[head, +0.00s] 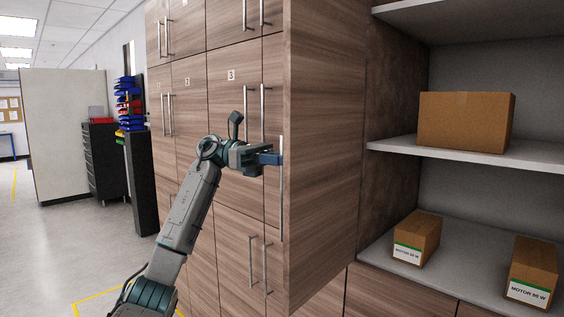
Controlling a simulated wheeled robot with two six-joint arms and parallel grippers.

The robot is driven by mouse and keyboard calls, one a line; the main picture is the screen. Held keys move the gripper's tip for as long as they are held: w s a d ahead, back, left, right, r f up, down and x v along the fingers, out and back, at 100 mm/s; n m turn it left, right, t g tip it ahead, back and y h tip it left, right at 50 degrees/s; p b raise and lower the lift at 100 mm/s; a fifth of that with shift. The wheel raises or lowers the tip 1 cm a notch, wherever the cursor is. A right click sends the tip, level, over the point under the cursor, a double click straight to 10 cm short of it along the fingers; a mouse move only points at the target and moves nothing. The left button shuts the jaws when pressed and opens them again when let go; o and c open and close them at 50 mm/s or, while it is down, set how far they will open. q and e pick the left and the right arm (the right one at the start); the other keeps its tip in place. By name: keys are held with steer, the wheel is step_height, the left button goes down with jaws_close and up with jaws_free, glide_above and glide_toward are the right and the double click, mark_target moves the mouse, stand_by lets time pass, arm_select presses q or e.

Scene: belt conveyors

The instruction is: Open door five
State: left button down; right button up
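A tall wood-grain door (322,150) stands swung wide open and juts out towards me, with its inner face showing. Its long metal handle (281,205) is on the outer side, just past the door's near edge. Any number on this door is hidden from here. My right gripper is not in view.
Open grey shelves to the right hold a large carton (465,121) and two small motor boxes (416,238) (532,273). Closed numbered doors (188,110) with handles fill the cabinet to the left. Open floor (75,240) lies further left, by a dark drawer cabinet (103,160).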

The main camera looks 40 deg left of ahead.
arm_select(q)
steer(key=shift+f, duration=0.1)
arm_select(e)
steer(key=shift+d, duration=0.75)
